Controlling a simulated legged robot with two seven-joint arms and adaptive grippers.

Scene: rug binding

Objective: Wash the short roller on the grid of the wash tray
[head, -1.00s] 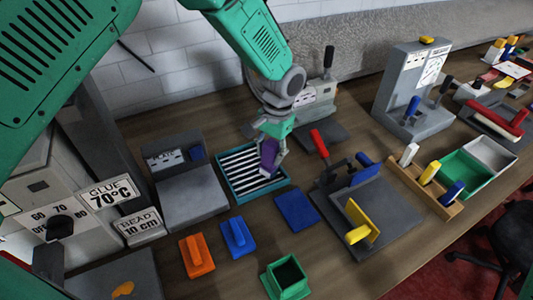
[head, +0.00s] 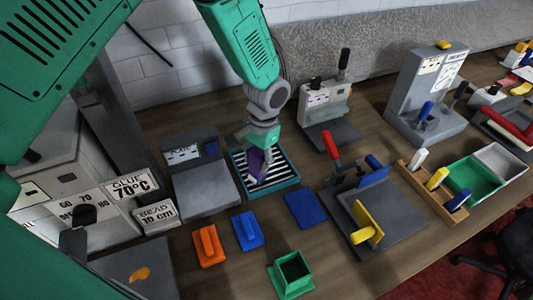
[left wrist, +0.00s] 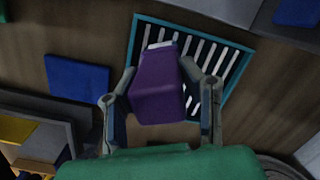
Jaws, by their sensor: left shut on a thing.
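The wash tray (head: 291,177) is a teal, shallow tray with a grid of pale bars over black, on the table. My left gripper (head: 256,160) reaches down over it and is shut on a purple piece (head: 257,166), which I take to be the short roller. In the left wrist view the purple piece (left wrist: 158,92) sits between the two fingers, with a pale strip at its far end, over the grid (left wrist: 215,58). The fingers and the piece hide part of the grid. I cannot tell whether the roller touches the bars. My right gripper is out of view.
A grey plate machine (head: 200,190) stands just left of the tray. A blue pad (head: 305,208) lies to its right. A blue block (head: 247,230), an orange block (head: 208,246) and a green open box (head: 291,272) are in front. A grey press (head: 330,110) stands behind.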

